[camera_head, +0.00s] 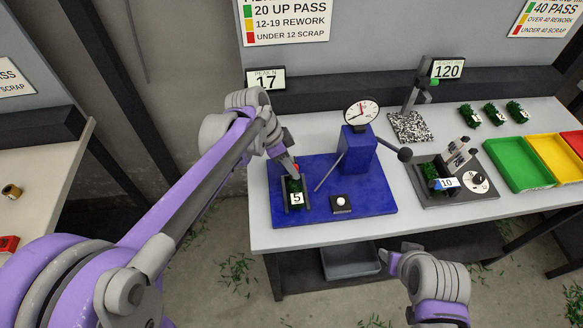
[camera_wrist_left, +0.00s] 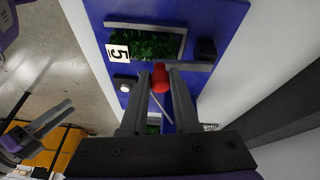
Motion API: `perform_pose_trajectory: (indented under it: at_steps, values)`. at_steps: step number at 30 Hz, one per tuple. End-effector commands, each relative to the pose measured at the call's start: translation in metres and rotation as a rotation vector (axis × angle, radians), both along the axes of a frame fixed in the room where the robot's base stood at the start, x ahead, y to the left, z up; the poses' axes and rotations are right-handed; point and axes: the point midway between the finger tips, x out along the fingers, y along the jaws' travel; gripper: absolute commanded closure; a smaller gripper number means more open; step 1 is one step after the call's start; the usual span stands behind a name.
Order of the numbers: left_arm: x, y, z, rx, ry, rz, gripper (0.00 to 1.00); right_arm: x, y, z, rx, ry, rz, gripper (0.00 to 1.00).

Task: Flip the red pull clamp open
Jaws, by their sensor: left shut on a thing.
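The red pull clamp shows as a small red grip (camera_head: 296,167) at the back of the green bundle on the blue base plate (camera_head: 365,190). In the left wrist view the red grip (camera_wrist_left: 160,78) sits between the two fingertips. My left gripper (camera_head: 291,168) is shut on it, reaching down from the back left; its wrist and fingers hide most of the clamp. The green bundle (camera_wrist_left: 150,44) with a white "5" tag (camera_head: 297,198) lies in a dark holder just in front. My right gripper (camera_head: 390,260) is low in front of the table, away from the clamp; its jaws are unclear.
A blue post (camera_head: 356,152) with a round dial (camera_head: 361,112) and a black-knobbed lever (camera_head: 404,154) stands right of the clamp. A white button (camera_head: 341,202) sits in front of it. A grey fixture tagged "10" (camera_head: 446,183) and green, yellow and red trays (camera_head: 518,180) are farther right.

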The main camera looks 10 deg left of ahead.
Motion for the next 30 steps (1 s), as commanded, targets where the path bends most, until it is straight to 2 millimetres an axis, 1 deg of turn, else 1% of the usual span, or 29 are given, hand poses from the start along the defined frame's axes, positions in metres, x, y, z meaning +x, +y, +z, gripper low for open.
perform_pose_trajectory:
  at_steps: [12,18,24,30]
  values:
    - [0.017,0.006,0.016,-0.094,0.291,0.001,1.00,-0.003,0.000,-0.007,0.000,0.007,0.000,0.50]
    - [0.024,0.008,0.021,-0.131,0.404,0.001,1.00,-0.005,0.000,-0.010,0.000,0.009,0.000,0.50]
    - [0.029,0.010,0.025,-0.154,0.475,0.001,1.00,-0.005,0.000,-0.012,0.000,0.010,0.000,0.50]
    - [0.030,0.010,0.026,-0.163,0.502,0.001,1.00,-0.005,0.000,-0.012,0.000,0.010,0.000,0.50]
